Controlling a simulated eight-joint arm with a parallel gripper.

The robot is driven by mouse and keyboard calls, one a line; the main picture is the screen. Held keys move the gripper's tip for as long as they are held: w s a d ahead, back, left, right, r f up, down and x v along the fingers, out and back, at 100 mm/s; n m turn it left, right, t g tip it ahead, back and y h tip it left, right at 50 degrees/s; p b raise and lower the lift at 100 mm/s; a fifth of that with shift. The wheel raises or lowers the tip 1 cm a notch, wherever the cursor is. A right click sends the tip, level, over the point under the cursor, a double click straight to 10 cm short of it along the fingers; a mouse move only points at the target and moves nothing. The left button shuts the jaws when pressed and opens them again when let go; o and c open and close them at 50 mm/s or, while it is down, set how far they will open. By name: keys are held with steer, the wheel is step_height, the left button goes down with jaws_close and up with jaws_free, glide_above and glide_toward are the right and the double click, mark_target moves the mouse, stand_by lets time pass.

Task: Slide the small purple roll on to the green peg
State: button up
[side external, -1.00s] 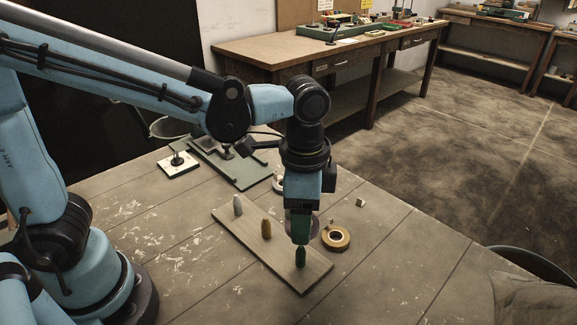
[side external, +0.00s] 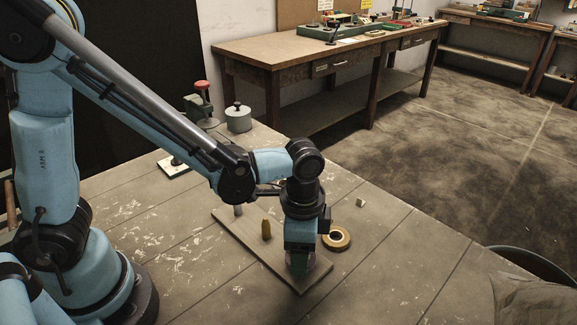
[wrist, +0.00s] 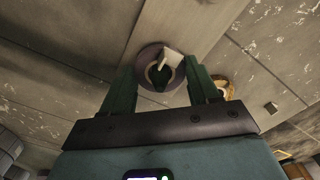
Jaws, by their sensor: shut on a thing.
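The purple roll (wrist: 146,57) is between the green fingers of my gripper (wrist: 165,70), which is shut on it. In the wrist view its ring faces the camera, and the dark green peg (wrist: 161,76) shows inside its hole. A small pale tab (wrist: 173,58) lies over the roll's edge. In the side view my gripper (side external: 300,268) is low over the near end of the wooden peg board (side external: 258,254). The green peg is hidden there by the fingers and roll. I cannot tell how far down the peg the roll sits.
An orange peg (side external: 266,230) and a grey peg (side external: 238,210) stand on the same board. A yellow roll (side external: 337,239) lies flat to the right, with a small pale block (side external: 361,202) beyond it. A lidded grey pot (side external: 238,119) stands at the back. The table's front is clear.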

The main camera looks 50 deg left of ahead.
steer(key=shift+f, duration=0.15)
steer(key=o, duration=1.3)
steer(key=shift+r, duration=3.5)
